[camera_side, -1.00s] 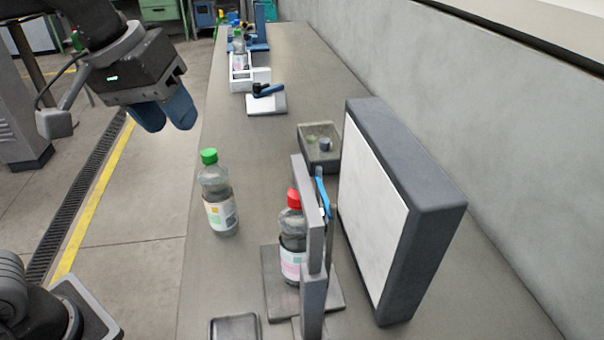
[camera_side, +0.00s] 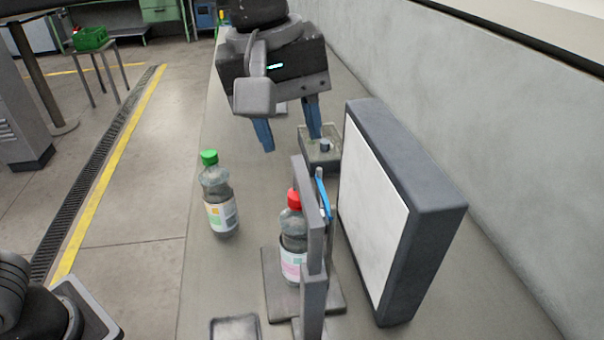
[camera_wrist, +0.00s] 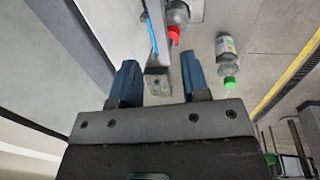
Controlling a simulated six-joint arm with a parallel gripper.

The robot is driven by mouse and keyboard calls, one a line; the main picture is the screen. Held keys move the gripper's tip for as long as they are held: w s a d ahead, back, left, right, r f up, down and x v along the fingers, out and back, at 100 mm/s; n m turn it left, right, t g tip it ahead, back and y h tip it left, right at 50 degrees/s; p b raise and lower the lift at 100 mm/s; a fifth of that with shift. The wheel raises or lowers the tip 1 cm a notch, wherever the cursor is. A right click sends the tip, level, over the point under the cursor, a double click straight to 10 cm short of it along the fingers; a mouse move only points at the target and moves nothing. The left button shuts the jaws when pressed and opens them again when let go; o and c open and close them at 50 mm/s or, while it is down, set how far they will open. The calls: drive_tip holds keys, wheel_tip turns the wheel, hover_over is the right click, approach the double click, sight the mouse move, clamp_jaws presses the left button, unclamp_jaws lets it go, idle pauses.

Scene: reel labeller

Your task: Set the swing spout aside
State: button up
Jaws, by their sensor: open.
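A slim blue bar (camera_side: 322,194), which I take to be the swing spout, stands at the grey upright frame (camera_side: 308,215) beside the red-capped bottle (camera_side: 293,235). In the wrist view the blue bar (camera_wrist: 150,34) shows as a thin strip near the red cap (camera_wrist: 174,33). My gripper (camera_side: 291,143) is open and empty, its blue fingers pointing down above the bench beyond the frame. It is apart from the blue bar. In the wrist view my gripper (camera_wrist: 158,60) has clear space between its fingers. The bar's lower end is partly hidden by the frame.
A green-capped bottle (camera_side: 218,200) stands upright to the left. A small grey box (camera_side: 333,160) with little parts inside lies just behind the frame, partly behind a finger. A large white-faced panel (camera_side: 372,205) stands on the right. The bench left of my gripper is bare.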

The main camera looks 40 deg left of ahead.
sight(304, 184)
drive_tip(key=f, duration=0.5)
drive_tip(key=w+d+f, duration=0.1)
drive_tip(key=f, duration=0.1)
drive_tip(key=shift+f, duration=0.3)
clamp_jaws()
